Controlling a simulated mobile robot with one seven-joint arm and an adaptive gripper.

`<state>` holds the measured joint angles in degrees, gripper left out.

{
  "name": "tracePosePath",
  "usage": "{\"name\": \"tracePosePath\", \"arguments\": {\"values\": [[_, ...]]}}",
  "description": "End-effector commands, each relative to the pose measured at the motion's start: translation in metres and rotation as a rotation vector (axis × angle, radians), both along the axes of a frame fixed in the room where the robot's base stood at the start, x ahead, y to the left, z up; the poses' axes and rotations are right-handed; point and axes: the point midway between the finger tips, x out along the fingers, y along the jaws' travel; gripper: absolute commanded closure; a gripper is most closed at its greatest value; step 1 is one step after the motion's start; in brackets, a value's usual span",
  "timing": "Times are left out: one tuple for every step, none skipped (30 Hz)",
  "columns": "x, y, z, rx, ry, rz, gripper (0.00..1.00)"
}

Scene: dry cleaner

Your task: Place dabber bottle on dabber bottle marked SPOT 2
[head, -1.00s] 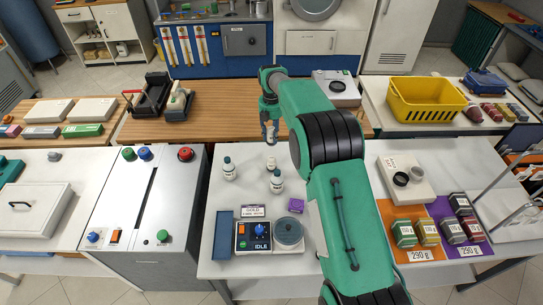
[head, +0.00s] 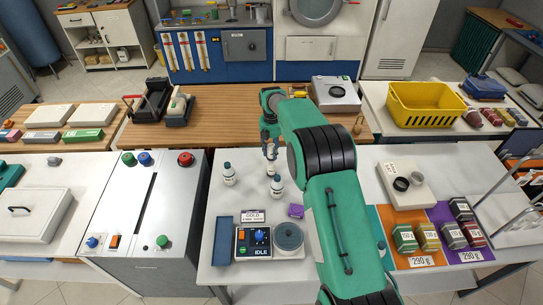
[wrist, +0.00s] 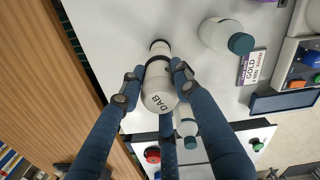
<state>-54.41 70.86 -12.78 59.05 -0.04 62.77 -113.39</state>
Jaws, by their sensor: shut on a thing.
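My gripper (head: 269,143) points down over the white counter and is shut on a white dabber bottle (wrist: 159,88) marked DAB; its fingers lie on both sides of the bottle. I cannot tell whether it touches the counter. Two more white bottles with dark teal caps stand upright nearby. One (head: 229,176) is left of my gripper; it also shows partly behind a finger in the wrist view (wrist: 184,121). The other (head: 277,188) is just in front, and it also shows in the wrist view (wrist: 217,34). Their markings are too small to read.
A grey machine (head: 145,210) borders the counter at left. A wooden bench (head: 225,100) lies behind.

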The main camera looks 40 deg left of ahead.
Motion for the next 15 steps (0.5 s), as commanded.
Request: {"name": "tracePosePath", "arguments": {"values": [[0.000,-0.001,-0.007,-0.002,0.001,0.000,0.98],[0.000,-0.001,-0.010,-0.002,0.001,0.000,0.98],[0.000,-0.001,-0.015,-0.002,0.001,0.000,0.98],[0.000,-0.001,-0.018,-0.002,0.001,0.000,0.98],[0.000,0.000,-0.021,-0.002,0.001,0.000,0.98],[0.000,0.000,-0.024,-0.001,0.000,0.000,0.98],[0.000,0.000,-0.025,0.000,0.000,0.000,0.98],[0.000,0.000,-0.027,0.000,0.000,0.000,0.98],[0.000,0.000,-0.028,0.000,0.000,0.000,0.98],[0.000,0.000,-0.029,0.000,0.000,0.000,0.98],[0.000,0.000,-0.029,0.000,0.000,0.000,0.98],[0.000,0.000,-0.029,0.000,0.000,0.000,0.98],[0.000,0.000,-0.029,0.000,0.000,0.000,0.98],[0.000,0.000,-0.029,0.000,0.000,0.000,0.98],[0.000,0.000,-0.029,0.000,0.000,0.000,0.98]]}}
